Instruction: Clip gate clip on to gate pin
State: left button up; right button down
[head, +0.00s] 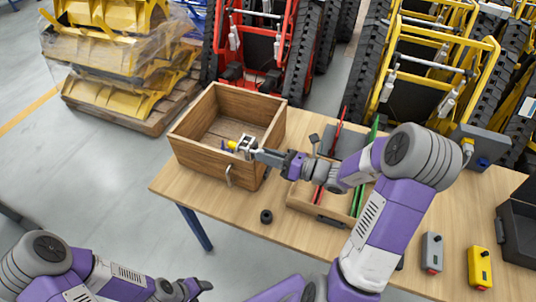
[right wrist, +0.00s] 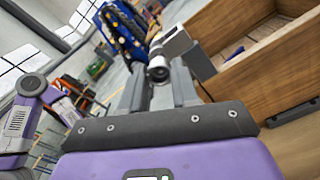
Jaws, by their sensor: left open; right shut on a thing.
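My right gripper (head: 252,149) reaches over the front right wall of an open wooden box (head: 190,140) on the table. It is shut on a small grey part, which shows in the right wrist view as a light grey block (right wrist: 172,42) with a dark round end (right wrist: 158,68) between the fingers. A small yellow thing (head: 232,145) shows beside it in the box. I cannot tell which piece is the gate clip or the gate pin. My left gripper (head: 196,288) is open and empty, low at the left, off the table.
A wooden tray (head: 300,199) with red and green strips lies right of the box, partly behind my right arm. A black ring (head: 266,216) lies in front. Grey (head: 432,252) and yellow (head: 480,267) control boxes stand at the right. Red (head: 262,30) and yellow (head: 440,60) tracked carriers stand behind.

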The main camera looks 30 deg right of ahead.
jog(key=shift+w+a, duration=0.25)
dwell(0.4)
jog(key=c, duration=0.8)
grip_release()
jog(key=shift+d, duration=0.1)
jog(key=p+v, duration=0.1)
jog(key=v, duration=0.7)
jog(key=s+a+f+n+g+h, duration=0.2)
jog(key=s+a+f+n+g, duration=0.3)
jog(key=f+n, duration=0.35)
jog(key=s+a+f+n+g+h, duration=0.2)
jog(key=s+a+f+n+g, duration=0.4)
jog(key=f, duration=0.4)
jog(key=s+a+f+n+g+h, duration=0.3)
jog(key=a+f+n+g, duration=0.2)
jog(key=f+n, duration=0.4)
jog(key=a+f+n+t, duration=0.1)
jog(key=n, duration=0.1)
jog(key=w+a+f+n+t, duration=0.1)
jog(key=n, duration=0.2)
jog(key=w+a+f+n, duration=0.1)
jog(key=n, duration=0.1)
jog(key=shift+a+n+t, duration=0.25)
jog(key=shift+n+t, duration=0.1)
jog(key=shift+t, duration=0.05)
